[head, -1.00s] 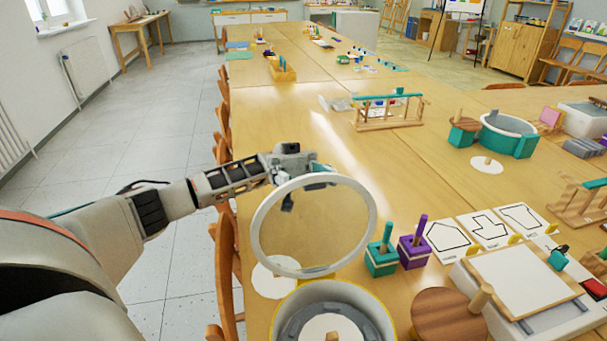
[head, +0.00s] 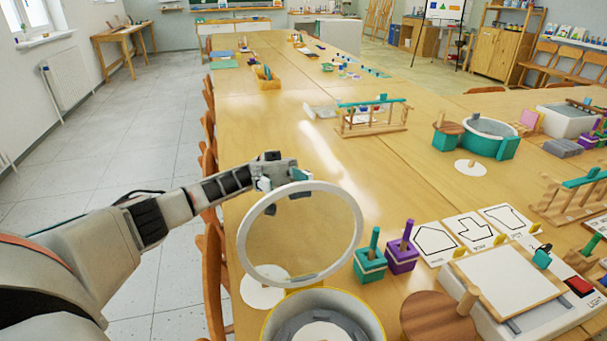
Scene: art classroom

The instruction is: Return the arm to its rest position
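My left arm comes in from the left over the table's left edge. Its gripper (head: 282,182) is just behind the upper rim of a round clear lid with a white ring (head: 248,232). The fingertips look spread apart with nothing between them; part of the gripper is seen behind the rim. The lid stands raised, tilted up at the back of a round pot with a yellow rim (head: 377,325). Whether the gripper touches the lid is not clear. My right gripper is not in view.
A teal block stack (head: 370,265) and a purple one (head: 401,256) stand right of the lid. Shape cards (head: 472,231) and a white board device (head: 508,280) lie farther right. Wooden chairs (head: 212,270) line the table's left edge.

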